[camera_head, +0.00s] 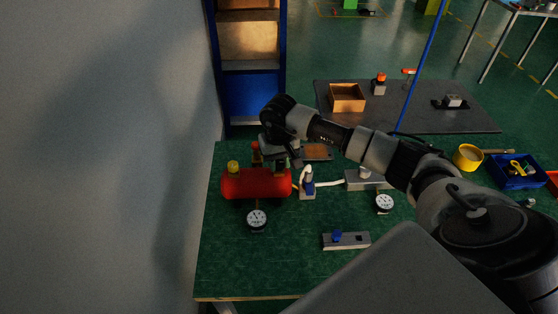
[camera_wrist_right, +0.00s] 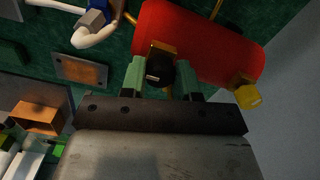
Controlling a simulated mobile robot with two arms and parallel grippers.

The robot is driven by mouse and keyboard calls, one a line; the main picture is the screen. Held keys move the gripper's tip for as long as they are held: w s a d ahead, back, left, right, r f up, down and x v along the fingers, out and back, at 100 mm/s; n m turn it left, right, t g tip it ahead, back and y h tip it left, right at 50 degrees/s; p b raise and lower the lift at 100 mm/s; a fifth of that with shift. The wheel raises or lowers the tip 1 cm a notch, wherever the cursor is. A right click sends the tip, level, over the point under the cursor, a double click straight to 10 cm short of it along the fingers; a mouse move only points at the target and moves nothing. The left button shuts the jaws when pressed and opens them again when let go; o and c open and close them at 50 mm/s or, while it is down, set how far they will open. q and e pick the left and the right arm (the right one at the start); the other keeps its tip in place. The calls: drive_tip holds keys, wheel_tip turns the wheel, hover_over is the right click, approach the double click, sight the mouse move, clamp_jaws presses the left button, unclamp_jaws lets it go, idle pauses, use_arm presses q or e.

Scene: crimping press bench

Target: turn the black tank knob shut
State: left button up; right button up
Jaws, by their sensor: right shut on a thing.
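The red tank (camera_head: 255,185) lies on the green bench, and it also shows in the right wrist view (camera_wrist_right: 200,45). The black tank knob (camera_wrist_right: 160,72) sits at a brass fitting on the tank's side. My right gripper (camera_wrist_right: 161,80) has its green-tipped fingers on either side of the knob and is shut on it. In the head view my right gripper (camera_head: 281,166) is over the tank's right end and hides the knob there. A yellow knob (camera_wrist_right: 248,97) is at the tank's other end. My left gripper is not in view.
A blue valve (camera_head: 307,187) with a white hose stands right of the tank. Dial gauges (camera_head: 257,219) (camera_head: 384,203) and a grey plate with a blue part (camera_head: 346,241) are on the bench (camera_head: 225,270). A wall is close at left. The bench's front left is clear.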

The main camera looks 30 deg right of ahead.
drive_tip(key=shift+f+m+b, duration=0.15)
drive_tip(key=shift+m+b, duration=1.35)
drive_tip(key=shift+m, duration=0.4)
drive_tip(key=m+b, duration=0.2)
drive_tip(key=m, duration=0.2)
drive_tip(key=shift+m, duration=0.3)
drive_tip(key=m+b, duration=0.2)
drive_tip(key=m, duration=0.2)
drive_tip(key=m+b, duration=0.1)
drive_tip(key=m, duration=0.4)
drive_tip(key=shift+r, duration=0.2)
drive_tip(key=shift+m, duration=0.4)
drive_tip(key=o, duration=0.9)
